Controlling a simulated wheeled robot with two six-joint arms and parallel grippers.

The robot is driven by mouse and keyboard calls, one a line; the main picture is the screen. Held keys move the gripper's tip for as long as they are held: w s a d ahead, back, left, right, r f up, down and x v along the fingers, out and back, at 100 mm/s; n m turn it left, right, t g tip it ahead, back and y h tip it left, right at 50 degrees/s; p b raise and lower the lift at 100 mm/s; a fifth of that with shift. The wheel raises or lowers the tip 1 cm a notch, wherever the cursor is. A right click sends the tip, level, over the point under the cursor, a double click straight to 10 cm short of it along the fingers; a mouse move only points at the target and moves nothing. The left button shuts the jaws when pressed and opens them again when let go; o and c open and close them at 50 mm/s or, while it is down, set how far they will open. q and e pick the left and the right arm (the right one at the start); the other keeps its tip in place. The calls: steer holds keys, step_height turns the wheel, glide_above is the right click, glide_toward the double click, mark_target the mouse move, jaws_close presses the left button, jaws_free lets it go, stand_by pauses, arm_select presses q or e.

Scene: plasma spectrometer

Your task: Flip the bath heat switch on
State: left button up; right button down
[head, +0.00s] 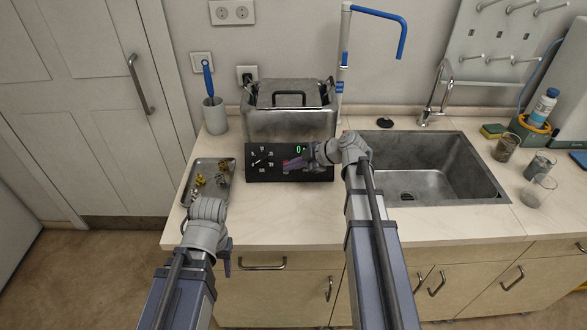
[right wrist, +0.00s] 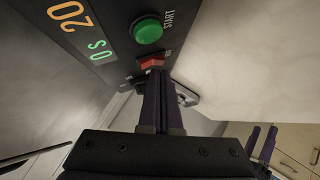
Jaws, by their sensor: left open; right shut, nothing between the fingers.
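The black control panel (head: 262,174) stands in front of the metal bath (head: 290,122) on the counter. In the right wrist view the panel (right wrist: 112,62) carries a small red switch (right wrist: 152,61) beside a round green START button (right wrist: 148,30). My right gripper (right wrist: 157,74) is shut and empty, its fingertips at the red switch; I cannot tell whether they touch. They hide part of it, and its position is unclear. In the head view my right gripper (head: 292,164) covers part of the panel. My left gripper (head: 228,262) is open, low at the counter's front edge.
A metal tray (head: 190,193) with brass-coloured parts lies left of the panel. A cup (head: 215,117) with a blue-handled brush stands behind it. The sink (head: 440,185) is to the right. The panel's display (right wrist: 72,17) reads 20 in orange and 0 s in green.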

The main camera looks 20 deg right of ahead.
steer(key=shift+w+f, duration=0.1)
steer(key=shift+f, duration=0.1)
steer(key=shift+f+b, duration=0.45)
steer(key=shift+b, duration=0.25)
steer(key=shift+r, duration=0.15)
steer(key=shift+w, duration=0.1)
steer(key=shift+r+p, duration=0.85)
steer(key=shift+p, duration=0.05)
